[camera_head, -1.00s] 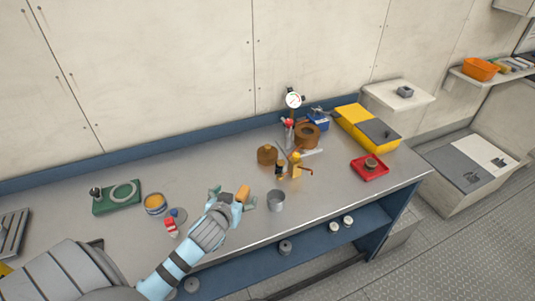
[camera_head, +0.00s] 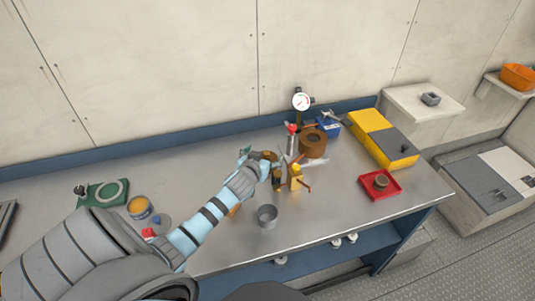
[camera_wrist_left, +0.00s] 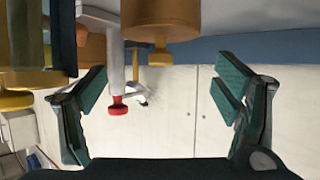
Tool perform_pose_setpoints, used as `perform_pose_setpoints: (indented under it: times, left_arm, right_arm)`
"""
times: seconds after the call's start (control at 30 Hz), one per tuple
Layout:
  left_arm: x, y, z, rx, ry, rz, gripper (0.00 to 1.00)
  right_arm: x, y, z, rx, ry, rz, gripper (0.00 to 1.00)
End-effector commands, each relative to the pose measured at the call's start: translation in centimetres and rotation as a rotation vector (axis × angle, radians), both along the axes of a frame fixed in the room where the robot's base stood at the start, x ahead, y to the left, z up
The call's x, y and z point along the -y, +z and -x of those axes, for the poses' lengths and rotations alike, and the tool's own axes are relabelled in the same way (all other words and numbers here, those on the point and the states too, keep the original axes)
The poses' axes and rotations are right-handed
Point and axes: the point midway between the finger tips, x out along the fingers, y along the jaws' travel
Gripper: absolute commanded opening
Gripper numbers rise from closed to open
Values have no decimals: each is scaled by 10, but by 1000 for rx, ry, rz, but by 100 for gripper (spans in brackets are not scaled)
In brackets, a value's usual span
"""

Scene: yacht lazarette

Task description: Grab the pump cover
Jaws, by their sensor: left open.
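The pump cover looks to be the brown, round, knobbed piece (camera_head: 269,155) on the workbench, partly hidden by my left gripper (camera_head: 262,164) in the head view. In the left wrist view, which is upside down, a brown cylinder with a knob (camera_wrist_left: 160,18) shows at the top, beyond and between the spread fingers. My left gripper (camera_wrist_left: 163,88) is open and its gap is empty. I cannot tell whether a finger touches the cover. My right gripper is not in view.
A yellow valve-like fitting (camera_head: 295,174) stands close right of the gripper. A gauge (camera_head: 301,101), a brown ring (camera_head: 313,141) and a red-knobbed tool stand behind. A grey cup (camera_head: 267,216) is in front. A red tray (camera_head: 380,187) is right; bare bench lies between.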

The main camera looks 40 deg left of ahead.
Motion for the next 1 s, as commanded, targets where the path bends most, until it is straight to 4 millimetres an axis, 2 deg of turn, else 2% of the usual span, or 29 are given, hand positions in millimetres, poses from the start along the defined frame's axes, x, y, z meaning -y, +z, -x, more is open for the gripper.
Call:
perform_pose_setpoints:
  times: [0.13,0.4,0.63,1.0]
  left_arm:
    - [-5,-9,-15,0,0,2,83]
    - [-21,-30,-54,-1,-4,2,83]
    - [-23,-29,-57,0,-5,0,83]
    - [-22,-30,-57,-1,-5,1,24]
  right_arm:
    - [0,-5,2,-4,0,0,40]
    - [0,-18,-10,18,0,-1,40]
    - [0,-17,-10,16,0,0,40]
    - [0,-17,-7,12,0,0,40]
